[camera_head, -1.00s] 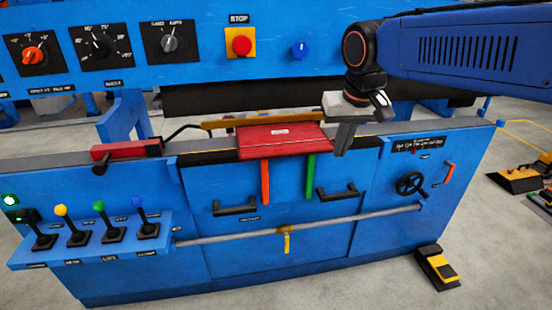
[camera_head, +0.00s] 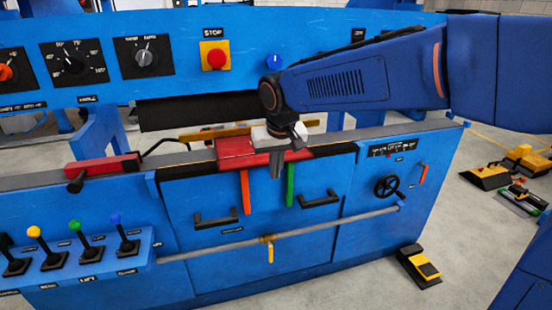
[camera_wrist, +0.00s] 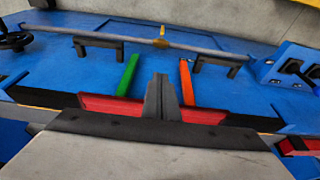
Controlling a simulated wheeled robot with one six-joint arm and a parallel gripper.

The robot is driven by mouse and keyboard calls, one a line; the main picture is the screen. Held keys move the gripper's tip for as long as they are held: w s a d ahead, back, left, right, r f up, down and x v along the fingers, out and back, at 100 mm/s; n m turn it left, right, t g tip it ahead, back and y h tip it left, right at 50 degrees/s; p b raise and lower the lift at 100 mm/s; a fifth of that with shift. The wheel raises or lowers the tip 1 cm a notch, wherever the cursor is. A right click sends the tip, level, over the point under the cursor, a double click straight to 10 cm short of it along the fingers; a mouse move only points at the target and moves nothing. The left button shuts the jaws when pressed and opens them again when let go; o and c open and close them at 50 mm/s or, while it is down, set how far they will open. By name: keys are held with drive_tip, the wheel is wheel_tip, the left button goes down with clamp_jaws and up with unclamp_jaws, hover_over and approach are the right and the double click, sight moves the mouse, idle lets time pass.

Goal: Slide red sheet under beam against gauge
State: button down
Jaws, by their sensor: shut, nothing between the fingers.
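The red sheet (camera_head: 236,152) lies flat on the machine's front ledge, below the dark beam (camera_head: 205,106). The yellow-brown gauge bar (camera_head: 216,132) runs along behind it. My gripper (camera_head: 276,172) is shut and empty, with its fingers pointing down at the sheet's right part and front edge. In the wrist view, my shut fingers (camera_wrist: 162,100) stand in front of the red sheet (camera_wrist: 105,106), which shows on both sides of them. Whether the fingers touch the sheet I cannot tell. My gripper body hides the right part of the sheet and gauge.
An orange handle (camera_head: 245,190) and a green handle (camera_head: 290,184) hang below the ledge. A red clamp-like block (camera_head: 102,165) sits on the ledge at left. Levers stand at front left. The ledge right of my gripper is clear.

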drive_tip(key=shift+w+a+f, duration=0.15)
drive_tip(key=shift+w+a, duration=0.05)
drive_tip(key=shift+w, duration=0.5)
drive_tip(key=shift+w+a+f, duration=0.15)
drive_tip(key=shift+w, duration=0.5)
drive_tip(key=shift+w+a+f, duration=0.15)
drive_tip(key=shift+w+a, duration=0.05)
drive_tip(key=shift+w, duration=0.5)
